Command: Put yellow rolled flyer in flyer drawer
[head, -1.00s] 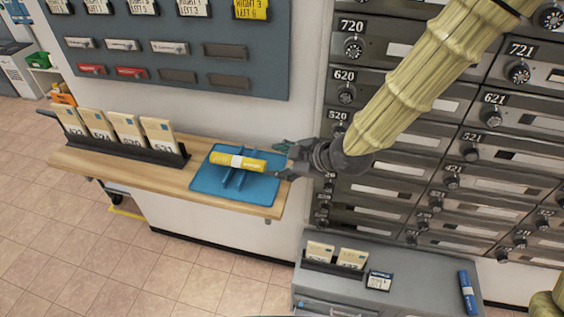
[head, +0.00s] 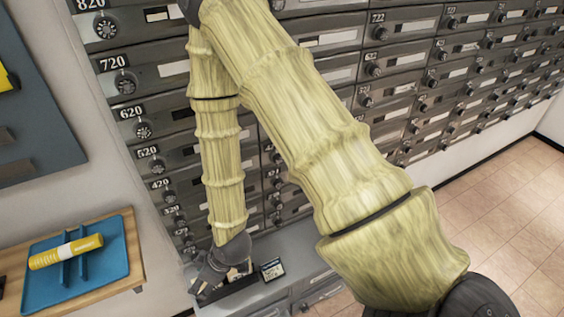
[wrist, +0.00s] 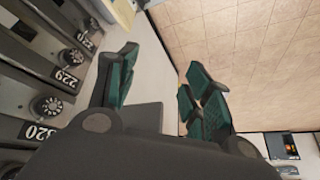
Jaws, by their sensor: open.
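The yellow rolled flyer (head: 66,251) lies on a blue tray (head: 112,245) with upright ribs, on the wooden shelf at the lower left of the head view. My gripper (head: 202,286) hangs to the right of the shelf, in front of the mailbox wall, apart from the flyer. In the wrist view my gripper (wrist: 160,84) has its green-padded fingers spread with nothing between them. A grey cabinet (head: 292,246) stands low below the mailboxes, with drawer fronts (head: 318,292) partly visible. My arm hides part of it, and I cannot tell which is the flyer drawer.
Numbered mailboxes (head: 158,110) fill the wall behind my arm. A small dark card (head: 273,270) and a partly hidden holder with envelopes stand on the cabinet. The wooden shelf edge (head: 137,282) is left of my gripper. Tiled floor (head: 510,225) is clear at right.

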